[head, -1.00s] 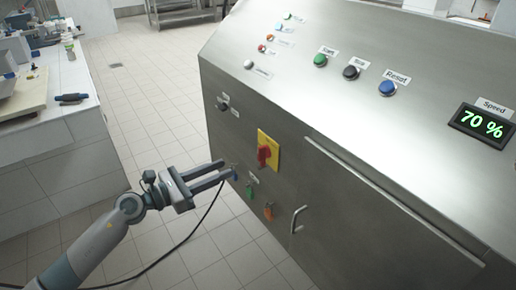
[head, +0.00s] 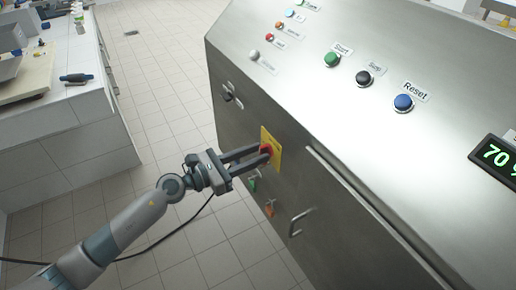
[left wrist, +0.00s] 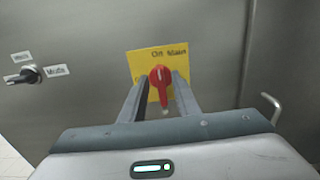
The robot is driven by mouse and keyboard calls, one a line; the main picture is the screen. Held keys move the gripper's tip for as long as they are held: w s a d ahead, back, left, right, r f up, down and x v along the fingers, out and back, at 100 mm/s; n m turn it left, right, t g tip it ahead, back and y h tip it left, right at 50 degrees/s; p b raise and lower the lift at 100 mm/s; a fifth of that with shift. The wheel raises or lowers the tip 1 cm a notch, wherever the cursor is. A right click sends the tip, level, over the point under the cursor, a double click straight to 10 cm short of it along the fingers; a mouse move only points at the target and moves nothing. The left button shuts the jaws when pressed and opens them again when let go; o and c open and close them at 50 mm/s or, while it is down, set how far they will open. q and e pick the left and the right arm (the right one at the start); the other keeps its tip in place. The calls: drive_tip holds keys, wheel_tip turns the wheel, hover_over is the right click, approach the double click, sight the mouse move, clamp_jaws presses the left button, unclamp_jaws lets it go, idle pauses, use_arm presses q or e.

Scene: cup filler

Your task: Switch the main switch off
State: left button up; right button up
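The main switch is a red rotary knob (left wrist: 160,78) on a yellow plate (left wrist: 139,62) labelled "Main", on the front face of the steel cabinet. In the left wrist view the knob points nearly upright. My left gripper (head: 262,155) is at the plate with its two fingers apart, one on each side of the red knob. It also shows in the left wrist view (left wrist: 157,92). I cannot tell whether the fingers touch the knob. In the head view the fingers partly hide the knob (head: 266,149). My right gripper is not in view.
A black selector switch (left wrist: 28,75) sits left of the plate. Green (head: 252,184) and orange (head: 269,208) parts and a metal handle (head: 297,222) are below and right. A tiled counter (head: 60,135) stands at the left, with open floor between.

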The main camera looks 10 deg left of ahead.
use_arm(q)
drive_tip(key=shift+s, duration=0.1)
clamp_jaws()
